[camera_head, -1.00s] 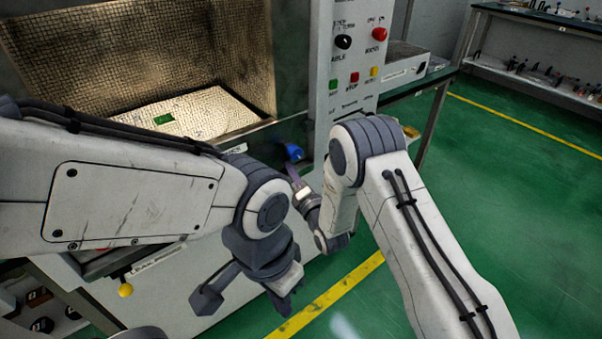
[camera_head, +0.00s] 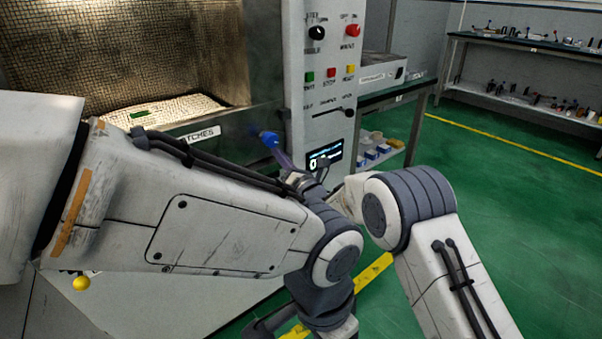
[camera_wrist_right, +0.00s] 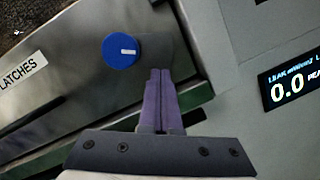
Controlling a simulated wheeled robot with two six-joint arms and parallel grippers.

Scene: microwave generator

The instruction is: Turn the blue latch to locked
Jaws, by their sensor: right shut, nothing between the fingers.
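The blue latch (camera_head: 270,138) is a round knob at the lower right of the chamber front, beside the "LATCHES" label. In the right wrist view the blue latch (camera_wrist_right: 119,52) shows a short white mark on its face, and a grey part extends to its right. My right gripper (camera_head: 282,158) is shut and empty, its purple fingers pointing at the latch. In the right wrist view the fingertips (camera_wrist_right: 160,74) lie just below and right of the knob, close to the grey part; contact cannot be told. My left gripper (camera_head: 318,325) is partly cut off at the bottom edge.
A control panel (camera_head: 333,70) with knobs and buttons rises right of the chamber opening. A lit display (camera_head: 325,156) sits below it, close to my right wrist. My left arm crosses in front of the cabinet. Open green floor (camera_head: 530,220) lies to the right.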

